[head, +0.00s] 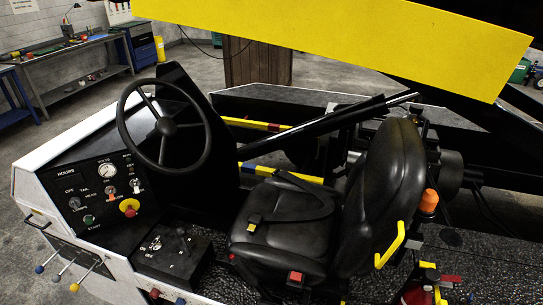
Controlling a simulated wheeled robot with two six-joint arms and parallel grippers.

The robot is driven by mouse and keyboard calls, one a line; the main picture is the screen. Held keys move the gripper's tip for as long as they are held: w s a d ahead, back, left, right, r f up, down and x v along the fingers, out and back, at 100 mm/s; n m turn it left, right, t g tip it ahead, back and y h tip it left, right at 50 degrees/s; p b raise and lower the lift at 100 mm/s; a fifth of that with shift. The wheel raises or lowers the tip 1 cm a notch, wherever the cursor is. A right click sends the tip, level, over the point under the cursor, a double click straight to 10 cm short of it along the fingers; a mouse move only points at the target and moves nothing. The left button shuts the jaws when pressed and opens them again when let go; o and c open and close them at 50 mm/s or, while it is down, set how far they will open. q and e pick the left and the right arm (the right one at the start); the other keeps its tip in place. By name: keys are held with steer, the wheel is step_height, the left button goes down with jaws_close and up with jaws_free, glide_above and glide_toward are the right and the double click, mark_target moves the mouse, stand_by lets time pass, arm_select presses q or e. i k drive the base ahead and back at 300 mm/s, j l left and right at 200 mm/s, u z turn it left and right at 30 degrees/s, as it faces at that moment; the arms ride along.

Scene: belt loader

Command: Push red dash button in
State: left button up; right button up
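The dash panel (98,226) is black and stands on the left side of the vehicle. On its lower right, a red button (129,209) sits on a round yellow base. Whether it stands out or is pressed in is too small to tell. Neither of my grippers shows in the head view.
A black steering wheel (165,127) stands above and right of the dash. A round gauge (107,170) and a green button (88,219) are on the same panel. A black lever box (172,262) is below right, beside the black seat (383,190). A yellow beam (340,38) crosses overhead.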

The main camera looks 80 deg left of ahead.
mark_target(130, 213)
steer(key=u, duration=4.2)
